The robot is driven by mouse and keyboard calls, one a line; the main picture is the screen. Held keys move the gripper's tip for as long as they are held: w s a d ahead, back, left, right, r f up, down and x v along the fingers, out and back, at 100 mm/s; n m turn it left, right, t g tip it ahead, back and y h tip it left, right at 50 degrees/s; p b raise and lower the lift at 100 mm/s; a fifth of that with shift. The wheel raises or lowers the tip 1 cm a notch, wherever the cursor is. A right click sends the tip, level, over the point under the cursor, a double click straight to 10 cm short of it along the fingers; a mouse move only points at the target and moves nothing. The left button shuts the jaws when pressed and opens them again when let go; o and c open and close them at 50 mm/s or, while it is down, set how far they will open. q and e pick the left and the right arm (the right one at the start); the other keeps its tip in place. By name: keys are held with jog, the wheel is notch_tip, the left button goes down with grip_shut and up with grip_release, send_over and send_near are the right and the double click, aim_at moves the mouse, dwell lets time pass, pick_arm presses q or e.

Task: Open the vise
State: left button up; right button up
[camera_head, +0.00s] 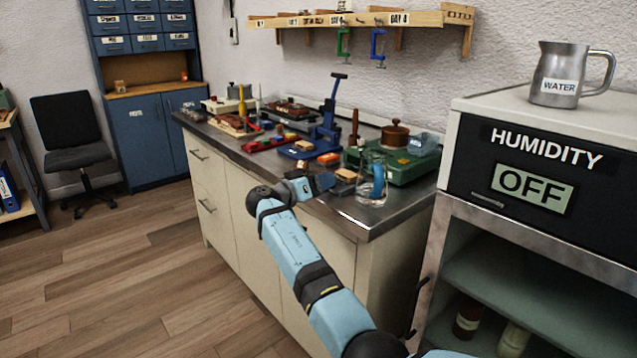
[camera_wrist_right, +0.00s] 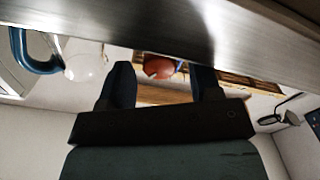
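No vise can be told for certain. The likeliest thing is a blue metal tool (camera_head: 327,125) with a tall upright and a lever on top, standing on the steel counter (camera_head: 372,217); I cannot tell its jaws. My right gripper (camera_head: 322,183) is at the counter's front edge, in front of and below the blue tool, apart from it. In the right wrist view my right gripper (camera_wrist_right: 163,82) shows two dark fingers spread apart, with nothing held. A red-orange rounded thing (camera_wrist_right: 158,66) shows beyond them. My left gripper is not in view.
A glass beaker (camera_head: 372,180) stands just right of my right gripper. The humidity cabinet (camera_head: 540,170) stands at the right, with a metal jug (camera_head: 560,77) on top.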

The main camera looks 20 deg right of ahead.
pick_arm(q)
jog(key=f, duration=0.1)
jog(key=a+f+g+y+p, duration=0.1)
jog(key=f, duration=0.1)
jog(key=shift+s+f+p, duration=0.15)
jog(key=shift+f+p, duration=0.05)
jog(key=shift+p, duration=0.1)
pick_arm(e)
jog(key=v, duration=1.4)
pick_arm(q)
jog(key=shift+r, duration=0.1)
pick_arm(e)
jog(key=shift+d, duration=0.1)
